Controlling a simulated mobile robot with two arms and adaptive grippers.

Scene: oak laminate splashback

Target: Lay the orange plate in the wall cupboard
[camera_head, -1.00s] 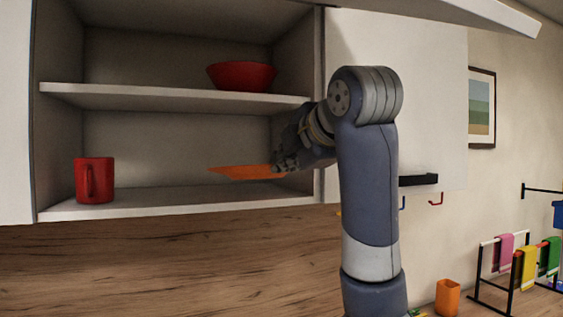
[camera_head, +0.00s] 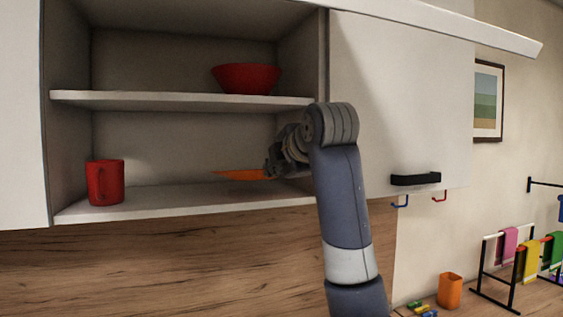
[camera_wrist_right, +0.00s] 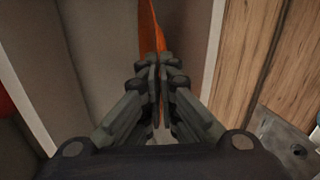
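The orange plate (camera_head: 241,175) is inside the open wall cupboard (camera_head: 180,203), above its lower shelf. It looks nearly level, with a gap beneath it. My right gripper (camera_head: 272,166) reaches in from the right and is shut on the plate's right edge. In the right wrist view the plate (camera_wrist_right: 154,32) stands out as a thin orange strip between the closed fingers (camera_wrist_right: 158,72). Part of the plate is hidden by the gripper. My left gripper is not in view.
A red mug (camera_head: 105,182) stands at the left of the lower shelf. A red bowl (camera_head: 246,78) sits on the upper shelf (camera_head: 150,98). The closed right door (camera_head: 400,90) is beside my arm. The middle of the lower shelf is free.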

